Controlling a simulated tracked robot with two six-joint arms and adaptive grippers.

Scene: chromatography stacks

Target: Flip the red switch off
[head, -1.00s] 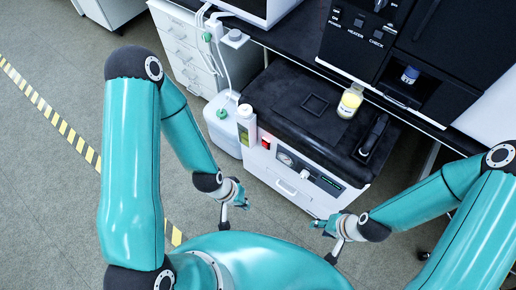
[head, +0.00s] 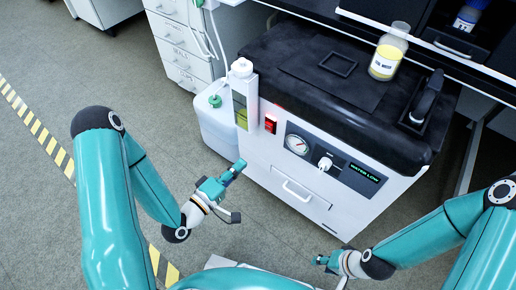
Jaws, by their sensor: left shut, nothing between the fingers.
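The red switch (head: 270,125) is on the front face of the white cabinet with a black top (head: 310,185), left of a round gauge (head: 298,144). It glows red, and its exact tilt is too small to tell. My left gripper (head: 238,168) is shut and empty, below and left of the switch and apart from it, pointing up and right. My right gripper (head: 318,260) is low in front of the cabinet, away from the switch. Its fingers are too small to tell whether they are open.
A bottle with yellow-green liquid (head: 243,95) hangs close beside the switch on the left. A white canister (head: 218,128) stands on the floor. A labelled yellow bottle (head: 388,52) stands on the black top. The floor left of the canister is clear.

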